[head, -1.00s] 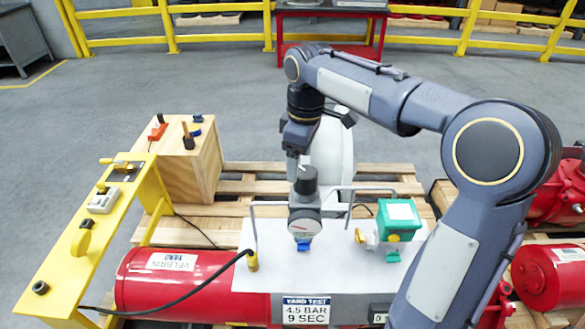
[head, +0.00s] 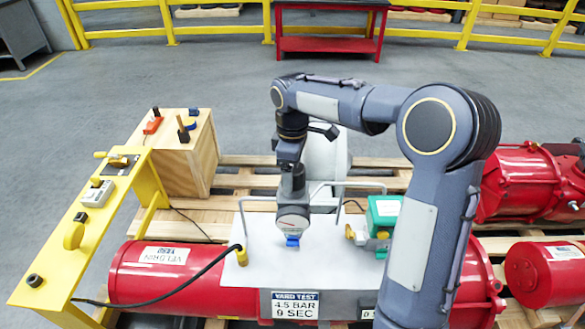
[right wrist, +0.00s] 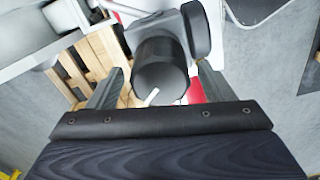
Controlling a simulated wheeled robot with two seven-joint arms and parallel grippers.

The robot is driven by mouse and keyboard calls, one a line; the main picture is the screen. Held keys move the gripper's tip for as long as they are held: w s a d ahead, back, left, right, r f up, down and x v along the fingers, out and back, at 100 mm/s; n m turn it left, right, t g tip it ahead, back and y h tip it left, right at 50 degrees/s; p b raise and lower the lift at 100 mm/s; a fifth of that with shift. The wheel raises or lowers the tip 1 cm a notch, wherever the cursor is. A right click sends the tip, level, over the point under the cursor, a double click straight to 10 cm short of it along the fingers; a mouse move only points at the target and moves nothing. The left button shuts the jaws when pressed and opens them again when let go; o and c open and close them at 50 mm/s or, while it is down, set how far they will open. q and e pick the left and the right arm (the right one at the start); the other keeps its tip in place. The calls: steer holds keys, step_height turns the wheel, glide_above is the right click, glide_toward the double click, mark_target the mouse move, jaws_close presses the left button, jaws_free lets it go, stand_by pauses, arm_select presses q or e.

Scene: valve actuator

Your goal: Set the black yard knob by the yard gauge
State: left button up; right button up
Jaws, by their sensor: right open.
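The black knob (right wrist: 160,78) has a white pointer mark and shows between my right gripper's fingers in the right wrist view. My right gripper (right wrist: 160,88) is open, with one finger on each side of the knob and visible gaps. In the head view the right gripper (head: 292,178) points down over the knob and hides most of it. The yard gauge (head: 293,221), a round white dial, sits just below it; its reading is too small to tell. A sign (head: 295,305) reads "YARD TEST 4.5 BAR 9 SEC". My left gripper is out of view.
Metal hoop rails (head: 345,184) stand close around the gauge. A green box (head: 384,212) with a yellow fitting is to the right. A yellow control stand (head: 60,262) and wooden box (head: 185,155) are at left. Red actuators (head: 548,275) lie at right.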

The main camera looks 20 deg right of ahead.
steer(key=c, duration=1)
steer(key=shift+m, duration=0.4)
steer(key=m+p, duration=0.1)
steer(key=m, duration=0.1)
steer(key=shift+r+m, duration=0.1)
steer(key=shift+m, duration=0.3)
steer(key=m, duration=0.3)
steer(key=shift+m, duration=0.4)
steer(key=m+p, duration=0.1)
steer(key=m, duration=0.3)
steer(key=shift+w+d, duration=0.1)
steer(key=shift+m+p, duration=0.3)
steer(key=shift+m, duration=1.8)
